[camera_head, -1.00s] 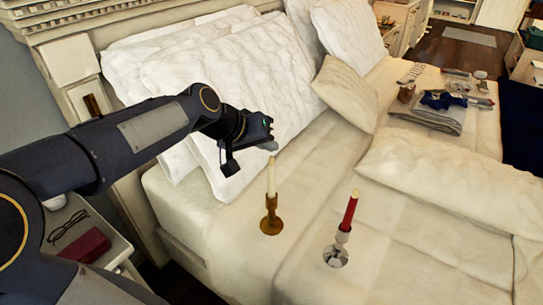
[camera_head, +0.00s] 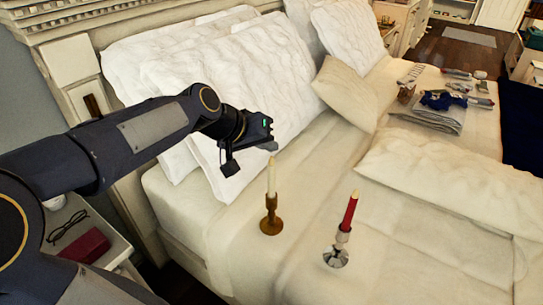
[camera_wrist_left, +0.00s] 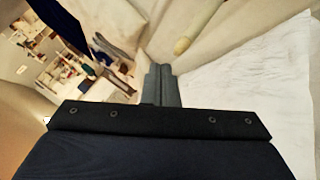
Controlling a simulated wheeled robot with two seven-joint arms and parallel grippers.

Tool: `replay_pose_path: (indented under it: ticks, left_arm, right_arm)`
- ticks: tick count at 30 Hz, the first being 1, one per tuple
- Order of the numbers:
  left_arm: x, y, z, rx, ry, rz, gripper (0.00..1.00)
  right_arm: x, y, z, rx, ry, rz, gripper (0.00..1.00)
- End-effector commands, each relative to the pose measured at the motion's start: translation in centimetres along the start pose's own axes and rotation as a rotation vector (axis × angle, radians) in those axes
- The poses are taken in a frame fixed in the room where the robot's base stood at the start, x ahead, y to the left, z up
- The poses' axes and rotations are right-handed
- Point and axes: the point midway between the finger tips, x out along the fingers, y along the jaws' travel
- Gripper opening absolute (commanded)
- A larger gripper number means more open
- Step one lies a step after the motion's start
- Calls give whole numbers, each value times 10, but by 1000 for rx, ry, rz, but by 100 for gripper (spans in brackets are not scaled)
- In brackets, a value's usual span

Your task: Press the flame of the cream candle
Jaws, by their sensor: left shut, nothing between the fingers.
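The cream candle (camera_head: 271,177) stands upright in a brown holder (camera_head: 270,222) on the bed. In the left wrist view the pale candle (camera_wrist_left: 201,22) runs up to the top edge, and its yellowish tip (camera_wrist_left: 182,46) lies right of my fingertips. No clear flame can be made out. My left gripper (camera_head: 271,146) is shut and empty, and its tip appears just above the candle top in the head view. Its closed fingers also show in the left wrist view (camera_wrist_left: 160,72), apart from the candle in the picture. My right gripper is not in view.
A red candle (camera_head: 349,211) in a shiny holder (camera_head: 336,256) stands to the right on the bed. White pillows (camera_head: 200,75) lie behind my arm. Folded clothes (camera_head: 430,112) lie farther back.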

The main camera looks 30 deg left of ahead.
Motion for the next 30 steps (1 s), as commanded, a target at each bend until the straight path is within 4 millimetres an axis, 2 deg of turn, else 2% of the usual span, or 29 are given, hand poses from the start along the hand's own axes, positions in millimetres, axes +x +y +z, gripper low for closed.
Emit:
replay_pose_path:
  ticks: [30]
  left_arm:
    - [7,-5,5,0,0,0,0]
  right_arm:
    - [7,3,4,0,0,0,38]
